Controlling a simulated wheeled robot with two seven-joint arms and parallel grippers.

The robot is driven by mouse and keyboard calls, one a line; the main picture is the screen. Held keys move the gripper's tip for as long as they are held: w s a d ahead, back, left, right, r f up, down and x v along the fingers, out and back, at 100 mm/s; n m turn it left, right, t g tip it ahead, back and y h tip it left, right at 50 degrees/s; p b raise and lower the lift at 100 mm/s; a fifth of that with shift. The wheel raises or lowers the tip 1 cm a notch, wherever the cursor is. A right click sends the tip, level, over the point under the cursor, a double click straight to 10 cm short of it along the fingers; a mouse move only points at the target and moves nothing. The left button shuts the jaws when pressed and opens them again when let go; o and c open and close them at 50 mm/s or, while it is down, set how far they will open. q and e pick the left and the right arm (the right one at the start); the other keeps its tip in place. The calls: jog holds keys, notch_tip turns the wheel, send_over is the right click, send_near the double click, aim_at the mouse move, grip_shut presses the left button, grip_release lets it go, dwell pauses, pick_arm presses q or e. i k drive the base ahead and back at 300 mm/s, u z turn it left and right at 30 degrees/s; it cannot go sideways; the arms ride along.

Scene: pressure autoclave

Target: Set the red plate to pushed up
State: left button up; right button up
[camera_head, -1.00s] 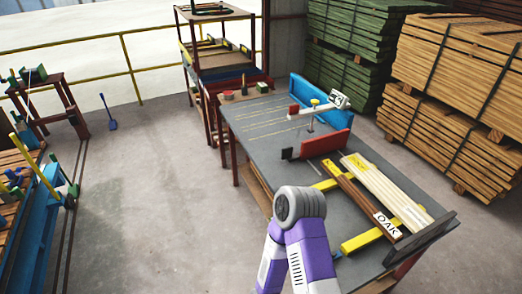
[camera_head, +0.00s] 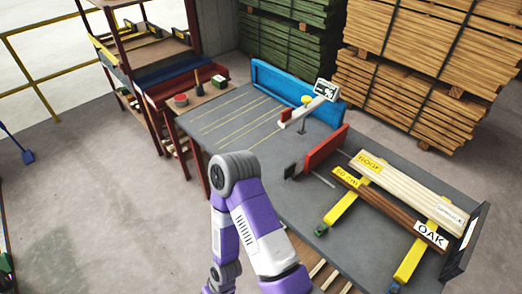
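The red plate (camera_head: 325,147) is an upright, tilted-looking panel on the grey work table (camera_head: 232,122), in the middle right of the head view. A small dark block (camera_head: 290,172) sits at its near left end, and a thin metal rod (camera_head: 322,179) juts out below it. My purple and white arm reaches up from the bottom edge, left of the plate and apart from it in the picture. Neither gripper shows. I cannot tell which arm this is.
A long blue panel (camera_head: 280,80) borders the table's back edge. A white arm with a % sign (camera_head: 325,90) stands behind the red plate. A brown OAK board (camera_head: 388,205) and pale boards (camera_head: 412,185) lie on yellow bars (camera_head: 338,213). Lumber stacks (camera_head: 430,75) stand behind.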

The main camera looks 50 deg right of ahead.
aim_at(313, 158)
jog(key=i, duration=0.3)
jog(key=z, duration=2.95)
